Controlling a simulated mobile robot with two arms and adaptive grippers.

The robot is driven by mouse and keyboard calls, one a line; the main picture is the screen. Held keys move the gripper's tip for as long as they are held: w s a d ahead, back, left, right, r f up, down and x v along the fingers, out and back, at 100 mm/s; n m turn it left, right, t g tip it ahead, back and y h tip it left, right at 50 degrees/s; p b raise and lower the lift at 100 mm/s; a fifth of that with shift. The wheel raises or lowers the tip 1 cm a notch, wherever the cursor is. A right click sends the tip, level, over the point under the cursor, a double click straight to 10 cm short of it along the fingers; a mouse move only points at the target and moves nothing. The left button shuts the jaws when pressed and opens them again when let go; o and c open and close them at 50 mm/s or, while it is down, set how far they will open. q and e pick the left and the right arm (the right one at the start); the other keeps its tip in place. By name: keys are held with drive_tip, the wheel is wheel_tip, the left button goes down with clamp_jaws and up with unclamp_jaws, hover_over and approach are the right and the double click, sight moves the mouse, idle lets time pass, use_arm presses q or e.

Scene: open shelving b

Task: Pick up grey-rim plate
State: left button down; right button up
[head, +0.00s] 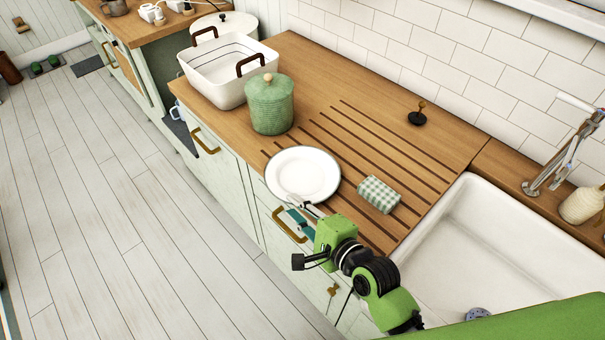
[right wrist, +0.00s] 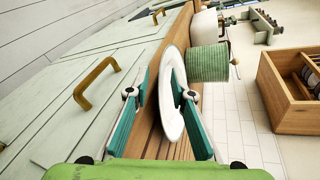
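The grey-rim plate (head: 303,173) is white and round and lies on the grooved wooden counter, near its front edge. My right gripper (head: 303,210) is at the plate's near rim. In the right wrist view, the plate (right wrist: 171,95) shows nearly edge-on between the teal fingers of the right gripper (right wrist: 159,82). The fingers are apart, one on each side of the rim. A gap shows between the left-hand finger and the plate; the other finger is close to the plate, and I cannot tell if it touches. My left gripper is not in view.
A green ribbed canister (head: 270,105) stands behind the plate, beside a white basin (head: 225,80). A folded checked cloth (head: 378,194) lies right of the plate. A white sink (head: 480,235) is at the right. Drawer handles (head: 289,226) stick out below the counter edge.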

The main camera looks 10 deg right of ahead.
drive_tip(key=x, duration=0.2)
drive_tip(key=shift+w+a+f, duration=0.1)
drive_tip(key=shift+w+a, duration=0.1)
drive_tip(key=shift+w, duration=0.1)
drive_tip(key=shift+s, duration=0.1)
clamp_jaws()
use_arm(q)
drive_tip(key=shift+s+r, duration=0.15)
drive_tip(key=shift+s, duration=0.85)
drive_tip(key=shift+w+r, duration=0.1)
